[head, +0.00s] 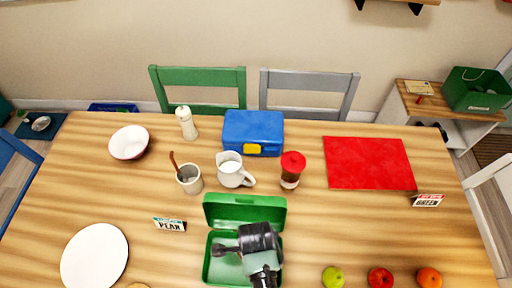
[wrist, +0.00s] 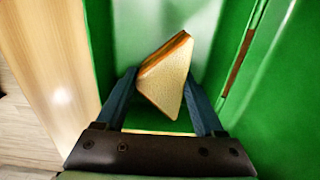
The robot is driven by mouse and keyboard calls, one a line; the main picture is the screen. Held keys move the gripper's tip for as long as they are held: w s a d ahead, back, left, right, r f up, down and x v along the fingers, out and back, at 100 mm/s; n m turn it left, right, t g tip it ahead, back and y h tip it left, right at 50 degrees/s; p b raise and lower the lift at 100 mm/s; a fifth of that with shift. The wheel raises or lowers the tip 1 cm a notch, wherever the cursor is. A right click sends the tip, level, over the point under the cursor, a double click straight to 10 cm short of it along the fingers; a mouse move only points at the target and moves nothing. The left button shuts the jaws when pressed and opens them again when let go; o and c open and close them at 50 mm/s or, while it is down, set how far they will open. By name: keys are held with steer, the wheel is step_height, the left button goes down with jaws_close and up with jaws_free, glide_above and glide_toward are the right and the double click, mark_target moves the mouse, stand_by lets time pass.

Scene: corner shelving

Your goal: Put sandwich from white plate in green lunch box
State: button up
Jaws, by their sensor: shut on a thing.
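The sandwich (wrist: 166,80) is a triangular half with pale bread and a brown crust. It shows in the wrist view between the two fingers of my gripper (wrist: 164,98), which is shut on it. The green lunch box (head: 216,272) stands open on the table, its lid (head: 245,209) raised at the back. My gripper (head: 226,254) is over or inside the lunch box in the head view. In the wrist view the green walls (wrist: 282,90) surround the sandwich; I cannot tell if it touches the floor. The white plate (head: 95,256) at the left is empty.
A blue lunch box (head: 252,128), a white pitcher (head: 232,171), a mug (head: 189,180) and a red-lidded jar (head: 291,170) stand behind the green box. A PEAR sign (head: 170,224) is at its left. Apples (head: 380,277) and an orange (head: 429,277) lie right.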

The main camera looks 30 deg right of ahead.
steer(key=shift+f, duration=0.1)
steer(key=o, duration=0.7)
step_height(320, 180, up, 12)
steer(key=shift+r+p, duration=0.15)
steer(key=shift+p, duration=0.4)
